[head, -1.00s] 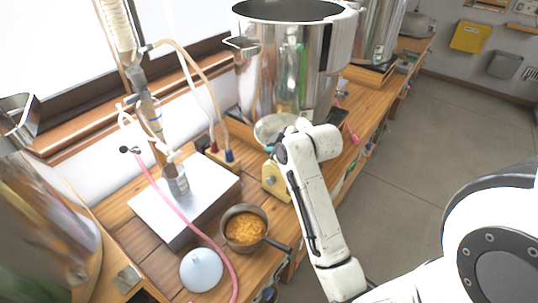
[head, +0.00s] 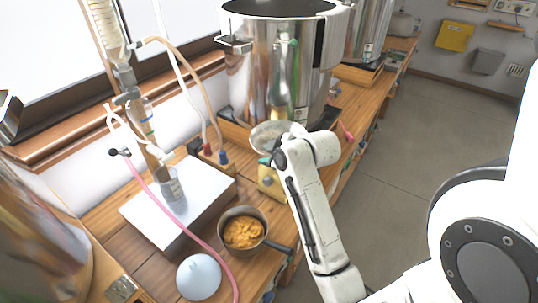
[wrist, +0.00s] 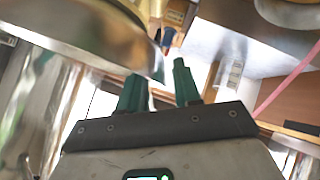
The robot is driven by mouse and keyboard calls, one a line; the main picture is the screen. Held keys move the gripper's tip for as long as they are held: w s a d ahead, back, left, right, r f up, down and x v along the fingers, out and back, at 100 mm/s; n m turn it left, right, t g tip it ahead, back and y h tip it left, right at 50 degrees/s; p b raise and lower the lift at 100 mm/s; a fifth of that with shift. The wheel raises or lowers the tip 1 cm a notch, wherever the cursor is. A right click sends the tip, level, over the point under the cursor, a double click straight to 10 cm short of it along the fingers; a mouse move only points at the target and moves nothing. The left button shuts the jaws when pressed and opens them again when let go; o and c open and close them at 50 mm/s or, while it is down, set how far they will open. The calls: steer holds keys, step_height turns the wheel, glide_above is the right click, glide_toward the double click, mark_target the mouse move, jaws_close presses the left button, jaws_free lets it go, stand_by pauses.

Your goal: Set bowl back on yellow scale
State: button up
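The shiny metal bowl (head: 268,137) is at the end of my arm, in front of the large steel pot and above the yellow scale (head: 269,181). A gap shows between the bowl and the scale. My gripper (head: 279,146) is at the bowl's near right edge, its fingers mostly hidden in the head view. In the wrist view the bowl (wrist: 85,28) fills the upper left. The green fingers of my gripper (wrist: 160,80) straddle the bowl's rim, and the bowl's wall covers the left fingertip. The scale's top is partly hidden by my wrist.
A saucepan of orange food (head: 243,230) and a pale blue dome (head: 199,276) stand nearer on the wooden bench. A white box (head: 180,200) with a pink hose (head: 178,217) lies left. The large steel pot (head: 283,70) stands close behind the bowl.

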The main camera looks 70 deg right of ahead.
steer(key=p+v, duration=0.1)
steer(key=v, duration=1)
steer(key=w+a+f+m+g+y, duration=0.1)
steer(key=w+a+f+g+y, duration=0.2)
steer(key=a+f, duration=0.95)
steer(key=s+a+f+g+y, duration=0.1)
steer(key=s+a+f+g, duration=0.1)
steer(key=a, duration=0.3)
steer(key=s+a+f+m+g, duration=0.1)
steer(key=s+a+f+g, duration=0.2)
steer(key=s+a+f, duration=0.1)
steer(key=shift+s+a+f+y+p, duration=0.4)
steer(key=shift+s+a, duration=0.4)
steer(key=shift+a, duration=0.4)
steer(key=shift+f+b, duration=0.4)
steer(key=shift+b, duration=0.05)
